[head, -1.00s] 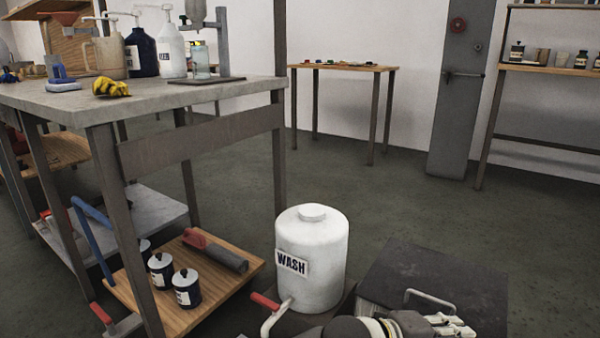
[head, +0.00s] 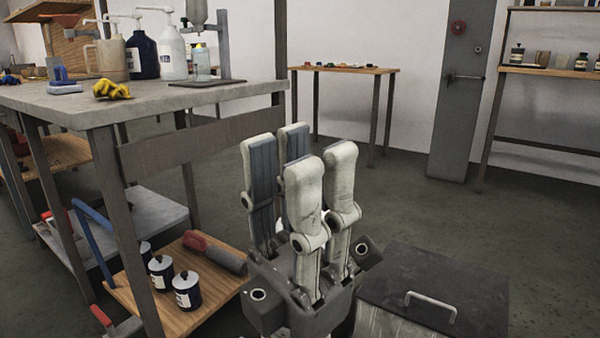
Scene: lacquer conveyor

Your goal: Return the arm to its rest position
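My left gripper (head: 298,152) stands upright in the lower middle of the head view, with its fingers pointing up. The fingers are spread, with dark pads showing on the left ones. I see nothing held between them. The gripper covers nearly all of the white WASH jug behind it; only a small white patch (head: 316,222) shows between the fingers. My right gripper is not in view.
A grey workbench (head: 50,98) with bottles and a yellow-black cloth (head: 112,89) stands at left. Below it, a wooden board (head: 200,310) holds dark cans. A dark-lidded box (head: 440,285) with a handle lies right of my gripper. The floor beyond is clear.

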